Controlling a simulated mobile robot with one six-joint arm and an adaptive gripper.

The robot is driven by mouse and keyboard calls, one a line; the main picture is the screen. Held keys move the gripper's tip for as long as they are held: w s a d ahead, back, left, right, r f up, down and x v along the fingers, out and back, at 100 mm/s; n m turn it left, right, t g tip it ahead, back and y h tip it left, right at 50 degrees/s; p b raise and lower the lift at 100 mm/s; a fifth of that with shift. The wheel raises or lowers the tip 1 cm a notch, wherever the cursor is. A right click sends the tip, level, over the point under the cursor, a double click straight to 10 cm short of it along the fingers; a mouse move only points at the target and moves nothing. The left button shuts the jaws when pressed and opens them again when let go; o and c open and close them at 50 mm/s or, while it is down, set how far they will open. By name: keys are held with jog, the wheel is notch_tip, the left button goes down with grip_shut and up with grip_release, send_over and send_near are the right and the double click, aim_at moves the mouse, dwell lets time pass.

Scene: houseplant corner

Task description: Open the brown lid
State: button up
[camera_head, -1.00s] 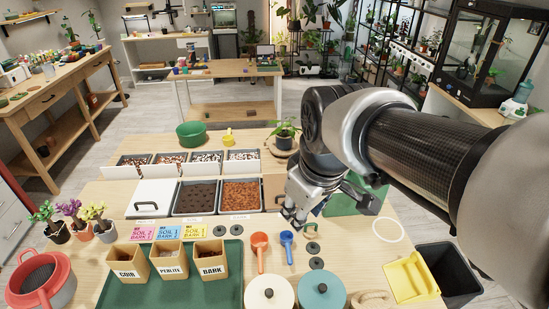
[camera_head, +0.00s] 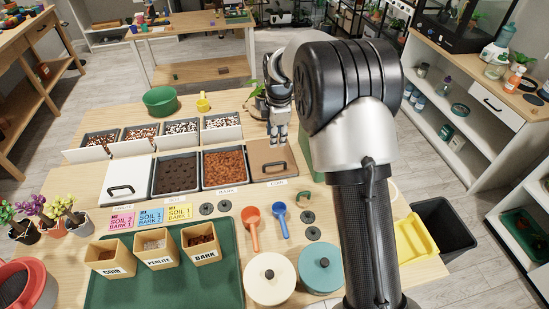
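The brown lid (camera_head: 265,155) is a flat tan-brown panel with a dark handle (camera_head: 274,167) near its front. It lies closed over the rightmost bin of the front row, beside the bin of orange-brown bark (camera_head: 222,168). My gripper (camera_head: 279,140) points down at the lid's back right part, behind the handle. It appears apart from the handle. The fingers are small and seen from behind the arm, so I cannot tell whether they are open or whether they touch the lid. What is under the lid is hidden.
A white lid (camera_head: 128,183) with a black handle covers the leftmost bin. Several open bins (camera_head: 222,122) stand behind. A potted plant (camera_head: 258,104) is close behind my gripper.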

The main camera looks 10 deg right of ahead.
aim_at(274, 164)
jog(key=w+f+b, duration=0.1)
jog(key=f, duration=0.4)
jog(key=w+f+b, duration=0.1)
jog(key=f, duration=0.4)
jog(key=w+f+b, duration=0.1)
jog(key=f, duration=0.4)
jog(key=shift+f+b, duration=0.2)
jog(key=shift+b, duration=0.2)
grip_shut()
